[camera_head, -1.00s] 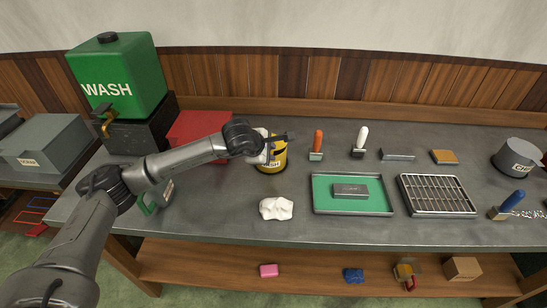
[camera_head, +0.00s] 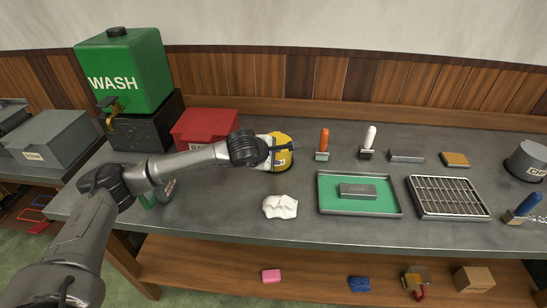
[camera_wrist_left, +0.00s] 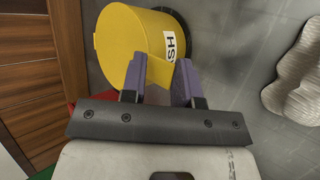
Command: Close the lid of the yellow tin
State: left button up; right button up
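The yellow tin (camera_head: 284,159) stands on the grey bench in the head view, partly hidden behind my left gripper. In the left wrist view the yellow tin (camera_wrist_left: 128,40) shows a round yellow top and a white label on its side. Its lid appears to lie down over the top; I cannot tell whether it is fully seated. My left gripper (camera_wrist_left: 160,62) has two purple fingers spread apart with nothing held between them. Their tips are close to the tin's side; contact is unclear. The left gripper also shows in the head view (camera_head: 280,148). My right gripper is not in view.
A white crumpled lump (camera_head: 280,206) lies in front of the tin. A red box (camera_head: 204,128) and the green WASH tank (camera_head: 125,75) stand left. A green tray (camera_head: 335,205), a rack (camera_head: 447,197) and brushes are to the right.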

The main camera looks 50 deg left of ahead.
pick_arm(q)
jog(key=shift+w+a+r, duration=0.1)
jog(key=shift+w+a, duration=0.05)
jog(key=shift+s+r, duration=0.25)
jog(key=p+v, duration=0.1)
jog(key=v, duration=1.2)
jog(key=shift+s, duration=0.15)
